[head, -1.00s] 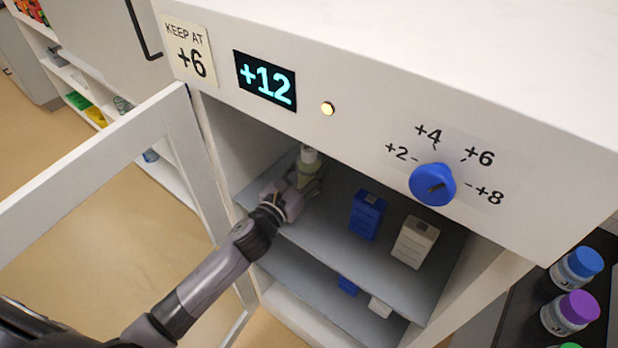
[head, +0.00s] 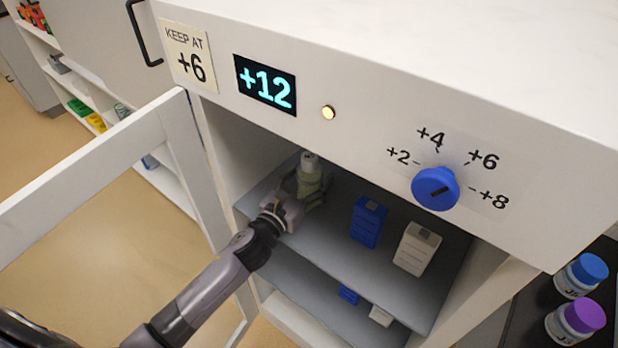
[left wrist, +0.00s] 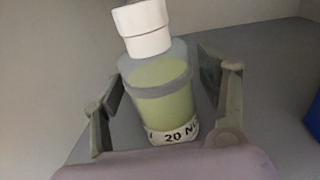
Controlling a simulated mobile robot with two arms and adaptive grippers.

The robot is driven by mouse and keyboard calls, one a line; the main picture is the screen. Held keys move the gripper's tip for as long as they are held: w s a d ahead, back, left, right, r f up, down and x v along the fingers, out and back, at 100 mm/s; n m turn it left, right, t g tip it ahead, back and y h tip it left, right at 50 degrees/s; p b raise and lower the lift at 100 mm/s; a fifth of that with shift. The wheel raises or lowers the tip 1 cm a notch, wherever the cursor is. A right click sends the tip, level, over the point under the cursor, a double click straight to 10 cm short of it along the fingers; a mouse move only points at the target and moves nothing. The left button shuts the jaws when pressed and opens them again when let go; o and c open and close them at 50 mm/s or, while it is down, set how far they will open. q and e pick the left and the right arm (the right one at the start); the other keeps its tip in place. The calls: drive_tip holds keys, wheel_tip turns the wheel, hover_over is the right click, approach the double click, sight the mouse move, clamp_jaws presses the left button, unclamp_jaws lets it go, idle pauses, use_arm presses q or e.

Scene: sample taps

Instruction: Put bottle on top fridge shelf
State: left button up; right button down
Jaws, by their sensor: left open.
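The bottle (head: 310,172) has a white cap and pale green contents. It stands on the top fridge shelf (head: 330,225), toward the left side. In the left wrist view the bottle (left wrist: 160,90) is between the two fingers, with a white label band reading "20" near its base. My left gripper (head: 308,190) is open around the bottle, and a gap shows beside the fingers in the left wrist view (left wrist: 168,95). The fridge door (head: 120,140) stands open at the left. My right gripper is not in view.
A blue box (head: 368,222) and a white box (head: 416,248) stand right of the bottle on the same shelf. A lower shelf (head: 330,312) holds smaller-looking boxes. The display reads +12, above a blue dial (head: 435,188). Jars (head: 580,275) stand outside at right.

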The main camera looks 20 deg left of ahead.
use_arm(q)
drive_tip(key=shift+r, duration=0.1)
drive_tip(key=shift+s, duration=0.15)
drive_tip(key=b+v, duration=0.1)
drive_tip(key=v, duration=0.9)
drive_tip(key=shift+s+b, duration=0.2)
drive_tip(key=shift+b, duration=0.15)
drive_tip(key=shift+s+a, duration=0.15)
drive_tip(key=shift+s, duration=0.55)
